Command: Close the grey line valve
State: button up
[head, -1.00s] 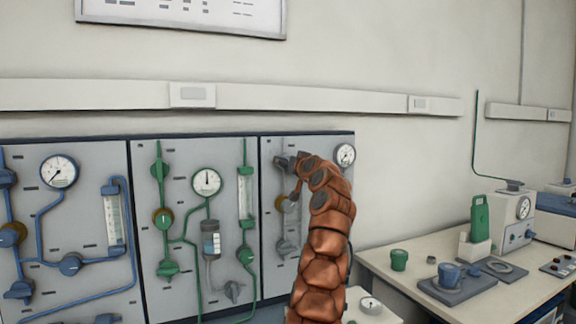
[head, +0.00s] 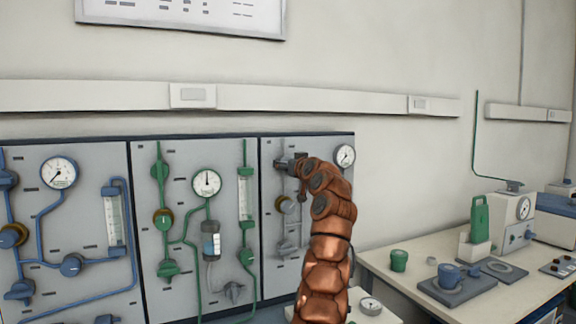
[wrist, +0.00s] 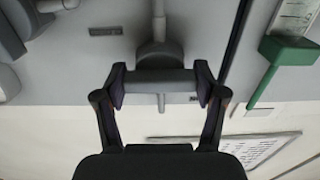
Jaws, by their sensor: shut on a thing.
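The grey line valve's handle (wrist: 158,82) is a grey bar on the right-hand panel, seen close up in the wrist view. It lies crosswise to the grey pipe (wrist: 158,10). My gripper (wrist: 160,90) has one finger at each end of the bar and is shut on it. In the head view my gripper (head: 290,163) is at the upper part of the right-hand panel. There it and my arm hide most of the valve.
The green-line panel (head: 150,290) is to the left. A bench (head: 420,312) with a green cup (head: 398,260) stands to the right.

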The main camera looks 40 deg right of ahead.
jog(key=o, duration=1.1)
jog(key=shift+o, duration=0.2)
jog(key=v, duration=1.2)
jog(key=shift+w, duration=0.1)
dwell(0.8)
